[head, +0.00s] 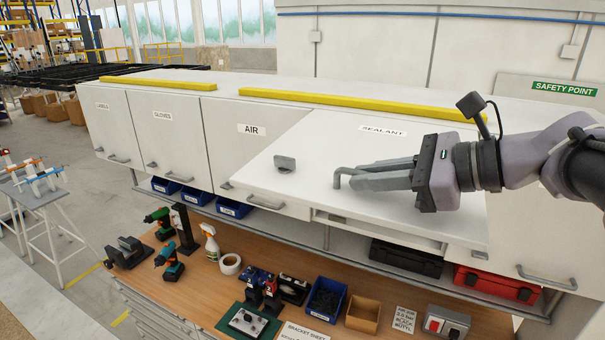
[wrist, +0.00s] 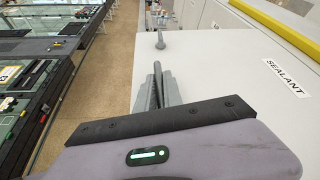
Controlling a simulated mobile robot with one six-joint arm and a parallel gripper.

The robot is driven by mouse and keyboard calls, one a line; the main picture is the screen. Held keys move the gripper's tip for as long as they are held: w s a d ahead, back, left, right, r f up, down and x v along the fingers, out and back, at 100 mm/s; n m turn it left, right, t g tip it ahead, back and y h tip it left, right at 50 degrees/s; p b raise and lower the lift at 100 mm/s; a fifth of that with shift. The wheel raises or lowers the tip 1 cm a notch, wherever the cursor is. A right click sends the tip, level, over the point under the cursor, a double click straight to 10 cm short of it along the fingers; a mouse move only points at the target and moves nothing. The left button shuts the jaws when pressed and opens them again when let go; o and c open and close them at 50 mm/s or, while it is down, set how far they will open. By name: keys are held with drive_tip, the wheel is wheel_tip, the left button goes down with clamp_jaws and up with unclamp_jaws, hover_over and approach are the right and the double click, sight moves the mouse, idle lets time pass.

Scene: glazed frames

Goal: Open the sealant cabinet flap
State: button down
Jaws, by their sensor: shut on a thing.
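The white sealant cabinet flap (head: 440,210) carries a SEALANT label (head: 383,131) near its top edge. It stands tilted outward from the cabinet row, its lower edge lifted, with a gap showing beneath it. A small grey latch (head: 285,163) sits on the flap to the left.
The AIR door (head: 240,150) and GLOVES door (head: 160,128) beside it are shut. Yellow strips (head: 360,103) lie along the cabinet top. Below, the wooden bench (head: 205,290) holds tools and bins; a black case (head: 405,258) and red case (head: 495,284) sit on the shelf.

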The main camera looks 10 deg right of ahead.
drive_tip(key=shift+r, duration=0.25)
drive_tip(key=c, duration=1.8)
unclamp_jaws()
drive_tip(key=shift+o, duration=0.2)
drive_tip(key=b+v, duration=0.2)
drive_tip(key=v, duration=1.5)
drive_tip(key=shift+s+d, duration=0.2)
